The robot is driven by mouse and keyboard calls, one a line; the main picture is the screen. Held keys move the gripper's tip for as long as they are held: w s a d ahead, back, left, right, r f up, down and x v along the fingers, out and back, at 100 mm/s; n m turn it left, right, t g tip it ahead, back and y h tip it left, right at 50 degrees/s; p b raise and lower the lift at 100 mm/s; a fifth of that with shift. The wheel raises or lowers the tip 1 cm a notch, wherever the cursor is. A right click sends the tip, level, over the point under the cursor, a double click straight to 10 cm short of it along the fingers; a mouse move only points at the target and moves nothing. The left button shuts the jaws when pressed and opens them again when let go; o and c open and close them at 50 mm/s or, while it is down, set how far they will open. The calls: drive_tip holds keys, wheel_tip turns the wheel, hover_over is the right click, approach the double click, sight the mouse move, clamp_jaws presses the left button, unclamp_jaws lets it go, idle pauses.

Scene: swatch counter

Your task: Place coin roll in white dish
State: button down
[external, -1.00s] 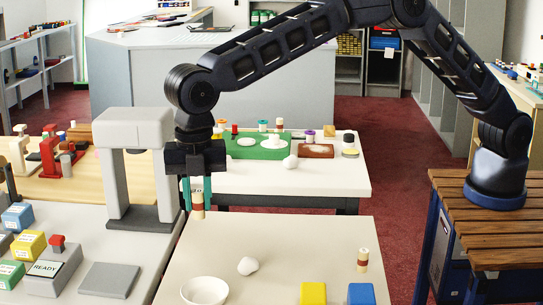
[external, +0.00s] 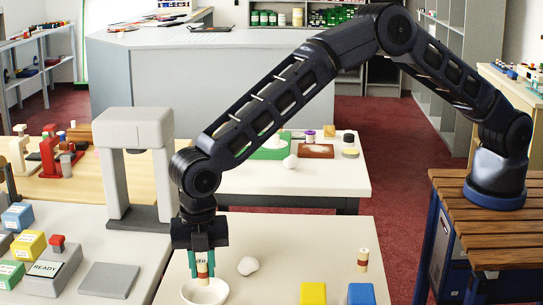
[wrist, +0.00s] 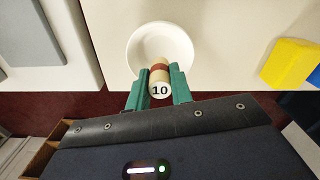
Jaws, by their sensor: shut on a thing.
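My gripper (external: 204,262) has green fingers and is shut on a coin roll (external: 203,270), which is tan with a dark red-brown band. In the wrist view the roll (wrist: 160,80) shows a "10" on its end, between the fingertips (wrist: 155,85). The white dish (external: 205,295) is round and shallow, at the front left of the pale table. The roll is upright over the dish, its lower end overlapping the far rim in the external view. I cannot tell whether it touches. In the wrist view the dish (wrist: 140,45) shows beyond the roll.
A similar banded roll (external: 362,260) stands at the right of the table. A white lump (external: 248,265) lies right of the dish. A yellow block (external: 313,293) and a blue block (external: 361,294) sit at the front. A grey arch-shaped stand (external: 120,165) rises at the left.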

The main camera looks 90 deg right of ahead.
sight(204, 282)
drive_tip(key=shift+f, duration=2.05)
drive_tip(key=shift+f, duration=0.2)
drive_tip(key=c, duration=1.2)
unclamp_jaws()
drive_tip(key=shift+c, duration=0.2)
drive_tip(key=shift+r, duration=0.1)
